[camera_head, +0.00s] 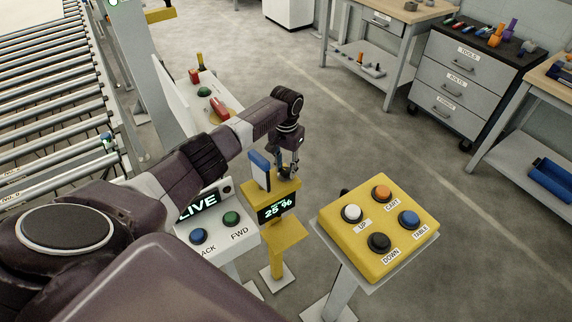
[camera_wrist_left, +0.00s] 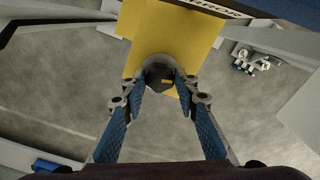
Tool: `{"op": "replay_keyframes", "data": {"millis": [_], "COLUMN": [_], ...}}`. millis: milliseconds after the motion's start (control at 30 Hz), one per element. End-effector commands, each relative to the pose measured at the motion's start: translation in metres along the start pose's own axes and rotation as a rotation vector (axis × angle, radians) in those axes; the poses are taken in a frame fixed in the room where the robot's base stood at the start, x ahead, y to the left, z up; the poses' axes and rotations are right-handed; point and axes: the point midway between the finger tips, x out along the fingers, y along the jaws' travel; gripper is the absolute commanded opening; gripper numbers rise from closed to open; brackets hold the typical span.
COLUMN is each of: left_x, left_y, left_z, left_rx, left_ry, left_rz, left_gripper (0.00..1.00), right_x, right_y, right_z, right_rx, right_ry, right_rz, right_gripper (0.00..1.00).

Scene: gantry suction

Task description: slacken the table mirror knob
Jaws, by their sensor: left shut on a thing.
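A dark round knob (camera_wrist_left: 160,77) with a small yellow mark stands out from a yellow housing (camera_wrist_left: 185,35) in the left wrist view. My left gripper (camera_wrist_left: 162,84) has its two blue-padded fingers on either side of this knob and is shut on it. In the head view, my left gripper (camera_head: 287,172) points down at the top of the yellow post (camera_head: 275,193), whose display (camera_head: 277,207) reads 25 %. The fingers and my wrist hide the knob there. The right gripper is not in view.
A blue-faced upright plate (camera_head: 259,165) stands right beside the gripper. A yellow button box (camera_head: 378,262) is at the right, and a white panel (camera_head: 224,213) with blue and green buttons is at the left. A roller conveyor (camera_head: 45,110) runs along the far left.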

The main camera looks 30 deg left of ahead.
Motion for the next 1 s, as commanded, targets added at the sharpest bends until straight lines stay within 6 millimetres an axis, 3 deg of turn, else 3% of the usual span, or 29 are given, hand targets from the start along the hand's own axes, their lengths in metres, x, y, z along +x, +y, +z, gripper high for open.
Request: {"op": "replay_keyframes", "data": {"millis": [500,533,667,1000], "left_x": [-0.0003,-0.0003,-0.0003,-0.0025], "left_y": [-0.0002,-0.0002,-0.0002,-0.0003], "left_z": [-0.0007,-0.0007,-0.0006,-0.0008], "left_rx": [-0.026,-0.026,-0.026,-0.025], "left_ry": [0.002,0.002,0.002,0.002], "left_rz": [0.000,0.000,0.000,0.000], "left_gripper": [0.04,0.29,0.43,0.46], "right_x": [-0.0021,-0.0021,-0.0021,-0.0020], "right_y": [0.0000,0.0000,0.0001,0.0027], "right_z": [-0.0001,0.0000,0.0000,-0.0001], "right_rx": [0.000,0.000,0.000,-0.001], "right_ry": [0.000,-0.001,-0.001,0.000], "right_rz": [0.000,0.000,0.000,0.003], "right_gripper": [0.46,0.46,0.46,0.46]}}
